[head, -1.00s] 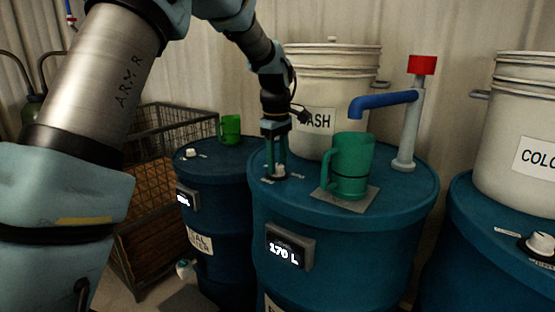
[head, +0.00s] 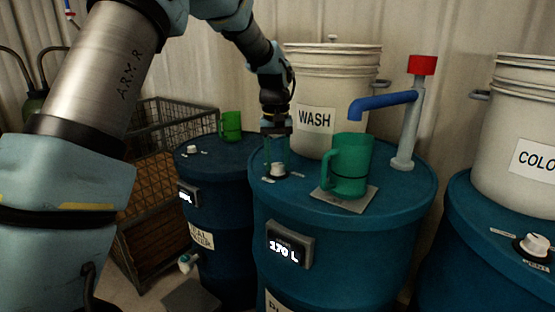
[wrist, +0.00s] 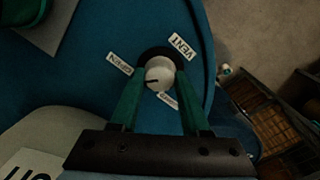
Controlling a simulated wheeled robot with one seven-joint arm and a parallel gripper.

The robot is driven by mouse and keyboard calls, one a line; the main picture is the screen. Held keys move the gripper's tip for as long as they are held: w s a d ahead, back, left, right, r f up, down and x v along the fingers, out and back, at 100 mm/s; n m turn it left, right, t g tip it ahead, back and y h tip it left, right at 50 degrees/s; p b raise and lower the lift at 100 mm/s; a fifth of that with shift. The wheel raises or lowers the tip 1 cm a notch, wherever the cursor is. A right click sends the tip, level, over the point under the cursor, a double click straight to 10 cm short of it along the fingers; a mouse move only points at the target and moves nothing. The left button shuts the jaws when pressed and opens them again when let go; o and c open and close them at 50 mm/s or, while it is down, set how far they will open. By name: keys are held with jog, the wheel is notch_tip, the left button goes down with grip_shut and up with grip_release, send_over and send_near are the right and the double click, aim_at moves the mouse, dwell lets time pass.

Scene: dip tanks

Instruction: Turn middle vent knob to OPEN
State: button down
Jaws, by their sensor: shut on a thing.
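The middle vent knob (head: 277,170) is a small white round knob on a black base, on top of the middle blue drum (head: 350,225). My gripper (head: 275,158) reaches down to it from above and behind. In the wrist view the two green fingers (wrist: 160,88) lie on either side of the knob (wrist: 158,72), shut on it. The knob's dark pointer line points left, between the OPEN label (wrist: 119,64) and a lower label (wrist: 168,98) that is partly hidden and hard to read. The VENT label (wrist: 181,47) is beyond the knob.
A green mug (head: 350,168) stands on a grey plate close right of the knob. A blue spout (head: 385,102) with a red top and the WASH bucket (head: 330,85) stand behind. Drums with similar knobs flank it, left (head: 193,150) and right (head: 535,243).

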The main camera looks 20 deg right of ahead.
aim_at(276, 165)
jog(key=shift+m, duration=0.5)
jog(key=shift+c, duration=1.9)
grip_release()
notch_tip(276, 165, up, 11)
jog(key=b, duration=0.2)
jog(key=shift+a, duration=0.15)
jog(key=shift+f, duration=0.1)
